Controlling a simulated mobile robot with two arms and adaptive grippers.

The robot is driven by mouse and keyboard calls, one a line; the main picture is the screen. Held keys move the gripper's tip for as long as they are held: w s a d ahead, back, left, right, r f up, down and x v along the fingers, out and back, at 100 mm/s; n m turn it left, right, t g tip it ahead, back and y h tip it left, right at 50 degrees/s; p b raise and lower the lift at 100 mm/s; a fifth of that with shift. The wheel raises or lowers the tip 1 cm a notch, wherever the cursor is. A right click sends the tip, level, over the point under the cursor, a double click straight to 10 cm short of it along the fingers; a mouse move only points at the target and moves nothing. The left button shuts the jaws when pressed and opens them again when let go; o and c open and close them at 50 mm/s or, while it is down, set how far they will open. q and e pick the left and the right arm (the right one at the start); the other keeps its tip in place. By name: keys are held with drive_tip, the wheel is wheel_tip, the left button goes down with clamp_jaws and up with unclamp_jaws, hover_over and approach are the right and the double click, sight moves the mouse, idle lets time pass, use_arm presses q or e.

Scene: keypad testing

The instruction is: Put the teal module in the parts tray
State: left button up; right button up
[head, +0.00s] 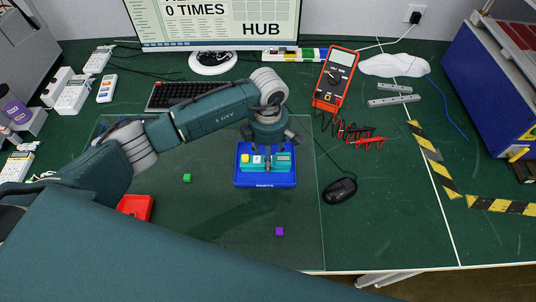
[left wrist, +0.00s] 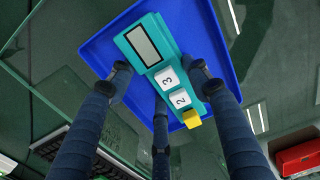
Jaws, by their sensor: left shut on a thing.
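The teal module (head: 283,157) has a grey display, white keys and a yellow key at one end. It is at the blue tray (head: 265,180); I cannot tell if it rests on the tray floor or is slightly above. My left gripper (head: 268,147) is over its middle, shut on it. In the left wrist view the module (left wrist: 148,45) shows its display and keys 3 and 2, with the fingers (left wrist: 162,78) around it. The blue tray's rim (left wrist: 98,45) surrounds it there. My right gripper is out of view.
A red tray (head: 134,206) is at left, partly hidden by my arm. A green cube (head: 187,178) and purple cube (head: 279,231) lie on the mat. A mouse (head: 340,191), multimeter (head: 336,78) with red leads, and keyboard (head: 186,95) are nearby.

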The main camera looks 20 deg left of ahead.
use_arm(q)
drive_tip(key=o, duration=1.2)
drive_tip(key=shift+r+p, duration=0.25)
drive_tip(key=shift+p, duration=0.15)
drive_tip(key=shift+r+b, duration=0.3)
drive_tip(key=shift+b, duration=0.05)
drive_tip(key=shift+r+b, duration=1.2)
drive_tip(key=shift+r, duration=4.4)
